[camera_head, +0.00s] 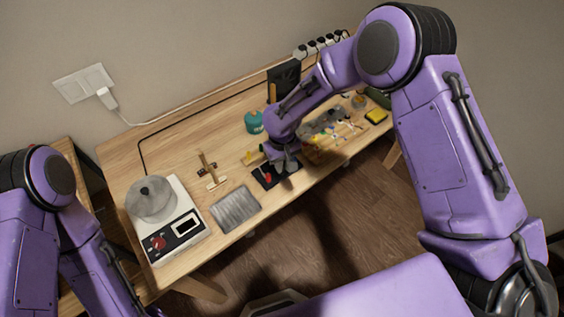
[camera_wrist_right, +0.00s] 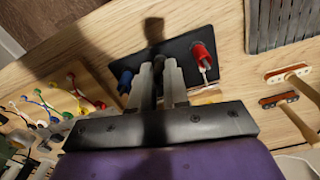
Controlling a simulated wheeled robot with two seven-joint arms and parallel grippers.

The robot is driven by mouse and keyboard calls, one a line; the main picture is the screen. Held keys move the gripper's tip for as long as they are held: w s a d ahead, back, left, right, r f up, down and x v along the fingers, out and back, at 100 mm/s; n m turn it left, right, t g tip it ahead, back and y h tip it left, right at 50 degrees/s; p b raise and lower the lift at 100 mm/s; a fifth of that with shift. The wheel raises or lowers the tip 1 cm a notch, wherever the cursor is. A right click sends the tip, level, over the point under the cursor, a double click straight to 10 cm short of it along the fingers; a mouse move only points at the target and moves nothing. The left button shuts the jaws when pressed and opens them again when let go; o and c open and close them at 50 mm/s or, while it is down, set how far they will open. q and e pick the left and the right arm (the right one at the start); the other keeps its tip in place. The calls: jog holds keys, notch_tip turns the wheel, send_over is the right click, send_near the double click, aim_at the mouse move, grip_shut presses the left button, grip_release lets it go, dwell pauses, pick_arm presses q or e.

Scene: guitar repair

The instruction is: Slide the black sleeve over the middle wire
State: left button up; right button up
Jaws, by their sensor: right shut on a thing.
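My right gripper (camera_wrist_right: 158,68) is shut over the black plate (camera_wrist_right: 182,48), between a blue sleeve (camera_wrist_right: 125,81) and a red sleeve (camera_wrist_right: 201,52). A pale wire (camera_wrist_right: 205,73) shows at the red sleeve. The middle wire is hidden by the fingers, so I cannot tell whether the sleeve is around it. In the head view the right gripper (camera_head: 284,160) is above the plate (camera_head: 287,178). My left gripper is out of frame.
A grey ridged mat (camera_head: 236,208) and a scale-like device with a round pot (camera_head: 151,198) lie left of the plate. A wooden board with coloured wires (camera_wrist_right: 62,98) is on the other side. Small wooden pieces (camera_head: 210,168) and a teal container (camera_head: 254,122) stand behind.

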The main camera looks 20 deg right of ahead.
jog(key=shift+f, duration=0.25)
dwell(0.4)
jog(key=o, duration=1.1)
jog(key=shift+o, duration=0.2)
notch_tip(320, 180, up, 9)
jog(key=p, duration=0.8)
jog(key=shift+p, duration=0.35)
jog(key=shift+s, duration=0.1)
